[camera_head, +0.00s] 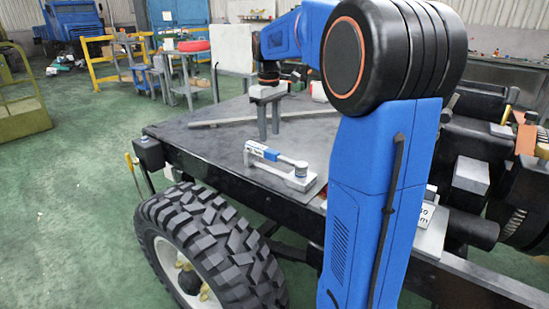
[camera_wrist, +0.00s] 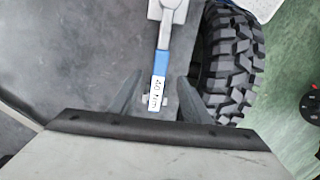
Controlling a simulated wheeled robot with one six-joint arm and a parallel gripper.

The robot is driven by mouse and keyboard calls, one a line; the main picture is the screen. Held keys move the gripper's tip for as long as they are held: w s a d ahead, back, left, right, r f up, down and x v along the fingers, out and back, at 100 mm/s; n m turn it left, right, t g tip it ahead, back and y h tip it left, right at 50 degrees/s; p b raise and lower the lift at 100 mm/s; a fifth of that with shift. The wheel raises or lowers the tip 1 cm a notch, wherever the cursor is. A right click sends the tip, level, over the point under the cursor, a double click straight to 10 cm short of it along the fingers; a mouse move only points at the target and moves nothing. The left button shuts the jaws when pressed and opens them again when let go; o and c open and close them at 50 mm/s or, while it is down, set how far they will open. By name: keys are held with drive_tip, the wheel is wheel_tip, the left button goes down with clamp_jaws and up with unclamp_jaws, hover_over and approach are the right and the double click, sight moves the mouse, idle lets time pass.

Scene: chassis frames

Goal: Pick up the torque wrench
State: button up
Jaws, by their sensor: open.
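The torque wrench (camera_head: 262,154) lies on the dark flat plate of the chassis, near its front edge. It is silver with a blue band and a white label, and has a thicker head at its right end. In the wrist view the wrench (camera_wrist: 161,65) runs up the picture, its label reading about "40 Nm". My gripper (camera_head: 269,135) points down behind the wrench in the head view, open and empty. In the wrist view the fingers of my gripper (camera_wrist: 160,87) appear on either side of the wrench's labelled end, apart from it.
A large tyre (camera_head: 205,245) stands below the plate's front edge. A long thin bar (camera_head: 220,123) lies farther back on the dark plate (camera_head: 190,150). Another labelled item (camera_head: 428,215) is partly hidden behind my blue arm. Machinery crowds the right side.

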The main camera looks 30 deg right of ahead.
sight(270, 150)
drive_tip(key=shift+s+f, duration=0.15)
drive_tip(key=shift+f, duration=4.35)
clamp_jaws()
